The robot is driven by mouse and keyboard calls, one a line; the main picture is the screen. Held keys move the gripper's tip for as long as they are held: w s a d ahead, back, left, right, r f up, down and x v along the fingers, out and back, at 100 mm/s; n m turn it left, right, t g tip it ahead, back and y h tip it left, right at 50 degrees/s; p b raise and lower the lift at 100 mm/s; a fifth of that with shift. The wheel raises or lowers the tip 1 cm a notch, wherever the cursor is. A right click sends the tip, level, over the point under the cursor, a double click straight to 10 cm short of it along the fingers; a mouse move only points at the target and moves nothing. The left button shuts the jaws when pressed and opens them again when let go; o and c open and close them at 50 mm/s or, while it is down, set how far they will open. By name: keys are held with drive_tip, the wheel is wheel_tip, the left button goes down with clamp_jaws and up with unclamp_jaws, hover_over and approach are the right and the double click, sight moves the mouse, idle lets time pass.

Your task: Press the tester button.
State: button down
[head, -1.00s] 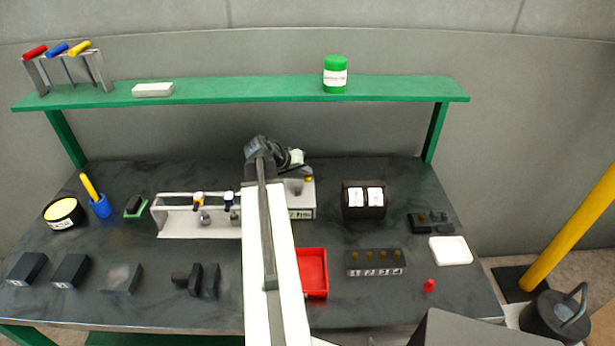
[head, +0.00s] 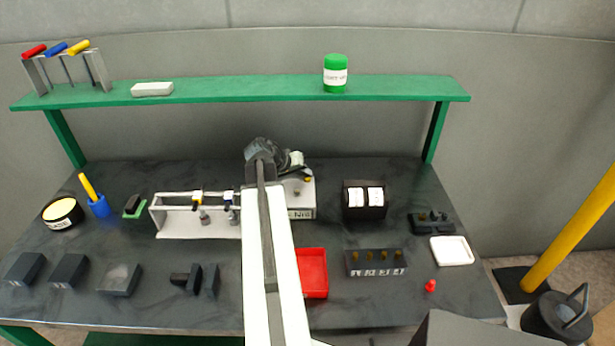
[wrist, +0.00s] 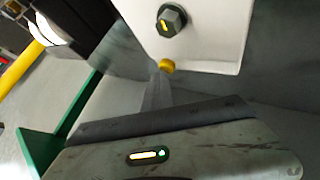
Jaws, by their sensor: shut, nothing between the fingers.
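The tester is a pale box (head: 301,213) behind my arm at the middle of the bench, with a small yellow button (head: 308,179) at its upper right. In the wrist view the pale box (wrist: 205,25) fills the upper middle, with a dark hex knob on its face. The yellow button (wrist: 167,65) sticks out at its edge. My gripper (wrist: 156,76) is shut and empty, its narrow grey tip right beside the button. I cannot tell whether they touch. In the head view my arm hides the fingertips and part of the tester.
A pale rail fixture (head: 180,222) stands left of the tester. A black box with two white labels (head: 363,200) stands to its right. A red tray (head: 313,273) lies in front. The green shelf (head: 240,90) runs above the back of the bench.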

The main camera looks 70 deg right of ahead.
sight(305, 179)
drive_tip(key=shift+r, duration=0.1)
drive_tip(key=shift+r+p, duration=0.8)
drive_tip(key=shift+p, duration=0.1)
drive_tip(key=shift+r, duration=0.1)
wheel_tip(305, 179, up, 5)
drive_tip(key=p, duration=0.5)
